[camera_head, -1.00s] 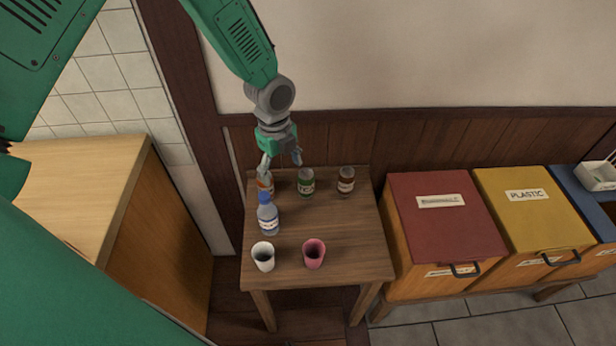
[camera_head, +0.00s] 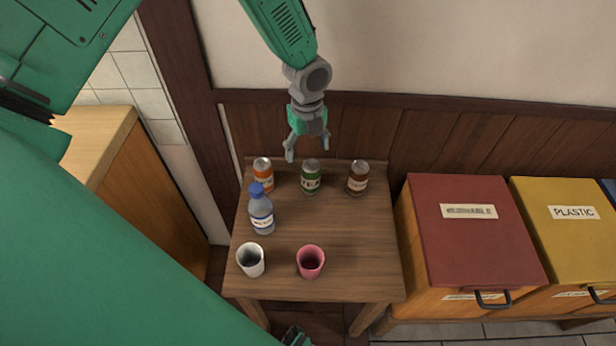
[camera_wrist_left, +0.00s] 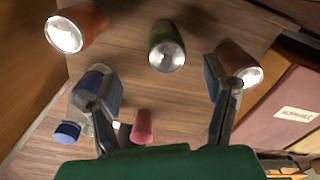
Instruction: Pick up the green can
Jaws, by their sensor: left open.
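The green can (camera_head: 311,177) stands upright at the back of the small wooden table, between an orange can (camera_head: 263,174) and a brown can (camera_head: 358,178). My left gripper (camera_head: 305,154) is open and empty, above and just behind the green can in the head view. In the left wrist view the green can (camera_wrist_left: 166,46) shows from above, beyond and between the open fingers (camera_wrist_left: 165,100), apart from them. My right gripper cannot be made out for certain; a small dark part shows at the bottom edge of the head view.
A blue-capped bottle (camera_head: 262,212) stands in front of the orange can. A white cup (camera_head: 251,260) and a pink cup (camera_head: 310,262) stand near the table's front. Red (camera_head: 475,225) and yellow (camera_head: 570,230) bins stand right. The table's (camera_head: 365,240) right side is clear.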

